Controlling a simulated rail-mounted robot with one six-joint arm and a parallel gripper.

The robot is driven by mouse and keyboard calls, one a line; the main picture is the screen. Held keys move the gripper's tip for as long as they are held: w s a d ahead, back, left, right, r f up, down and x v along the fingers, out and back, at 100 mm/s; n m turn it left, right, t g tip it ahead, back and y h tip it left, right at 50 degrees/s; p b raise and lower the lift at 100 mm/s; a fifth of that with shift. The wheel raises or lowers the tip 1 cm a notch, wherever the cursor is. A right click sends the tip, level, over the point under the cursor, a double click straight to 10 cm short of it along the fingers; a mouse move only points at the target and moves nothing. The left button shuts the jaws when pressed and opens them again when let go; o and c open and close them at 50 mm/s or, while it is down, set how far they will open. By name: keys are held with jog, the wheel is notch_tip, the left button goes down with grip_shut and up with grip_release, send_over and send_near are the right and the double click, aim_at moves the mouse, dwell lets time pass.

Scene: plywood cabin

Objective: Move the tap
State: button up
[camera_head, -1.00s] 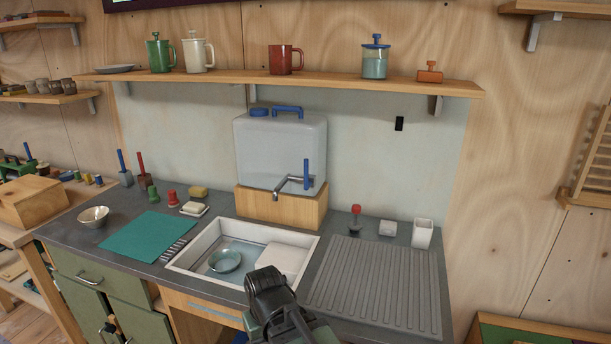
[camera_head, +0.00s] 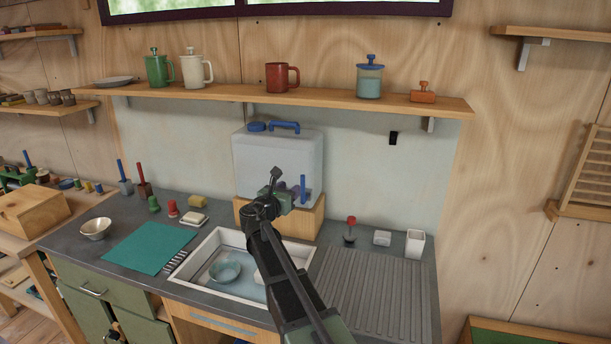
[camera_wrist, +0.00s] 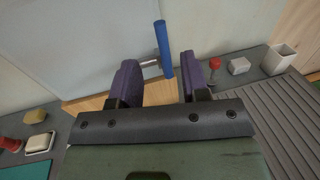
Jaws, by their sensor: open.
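The tap has an upright blue lever (camera_head: 303,188) at the lower right front of a translucent water container (camera_head: 262,155). The container stands on a wooden block (camera_head: 308,222) behind the sink. My gripper (camera_head: 281,194) hides the tap's metal spout in the head view. In the wrist view, the blue lever (camera_wrist: 164,48) stands ahead of the gap between my open purple-padded fingers (camera_wrist: 159,74), nearer the right finger. A short piece of metal shows left of the lever's lower part. Nothing is held. I cannot tell whether a finger touches the tap.
The white sink (camera_head: 203,251) lies below, with a bowl (camera_head: 225,271) in it. A ribbed drainboard (camera_head: 375,290), a red-topped tool (camera_head: 350,230) and a white cup (camera_head: 415,244) are to the right. A shelf with mugs (camera_head: 282,77) runs above the container.

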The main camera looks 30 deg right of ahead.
aim_at(302, 179)
jog(key=x, duration=1.1)
jog(key=shift+s, duration=0.1)
grip_shut()
